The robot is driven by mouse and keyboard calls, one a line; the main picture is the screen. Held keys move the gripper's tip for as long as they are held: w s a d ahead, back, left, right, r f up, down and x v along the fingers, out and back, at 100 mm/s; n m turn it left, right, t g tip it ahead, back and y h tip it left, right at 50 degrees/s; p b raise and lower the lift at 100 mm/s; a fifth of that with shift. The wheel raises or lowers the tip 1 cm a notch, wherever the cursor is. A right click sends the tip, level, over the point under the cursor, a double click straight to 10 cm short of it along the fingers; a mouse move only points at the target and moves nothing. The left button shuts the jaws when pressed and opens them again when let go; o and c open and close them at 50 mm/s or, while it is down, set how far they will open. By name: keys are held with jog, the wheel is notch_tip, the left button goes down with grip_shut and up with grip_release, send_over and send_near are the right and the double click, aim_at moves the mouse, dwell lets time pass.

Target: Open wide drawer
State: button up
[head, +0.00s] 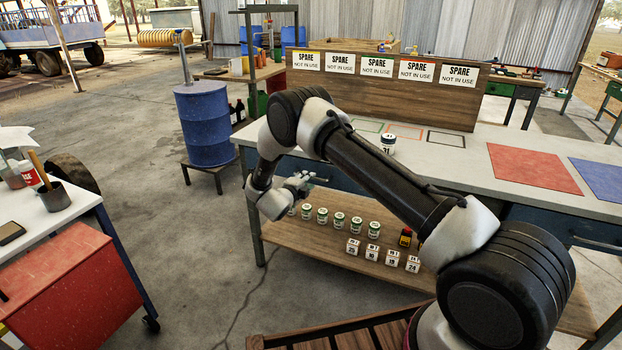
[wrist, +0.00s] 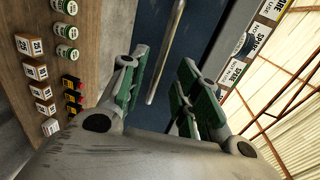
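A dark blue drawer front (wrist: 143,22) with a long metal bar handle (wrist: 166,50) fills the middle of the wrist view. In the head view a blue front (head: 342,178) shows under the bench top, mostly hidden by my arm. I cannot tell its full width. My gripper (wrist: 163,85) is open and empty, with green-padded fingers apart. The handle's lower end appears between the fingertips in the picture; I see no clear contact. In the head view my gripper (head: 300,183) is at the bench's left end, below the top. The drawer looks shut.
A lower wooden shelf (head: 310,232) holds green-labelled cans (head: 340,219) and numbered white boxes (head: 373,254). Another blue drawer (head: 540,222) with a handle is at right. A can (head: 388,144) stands on the bench top (head: 470,165). A blue barrel (head: 205,125) stands left; floor between is clear.

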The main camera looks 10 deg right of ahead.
jog(key=shift+x, duration=2.3)
grip_shut()
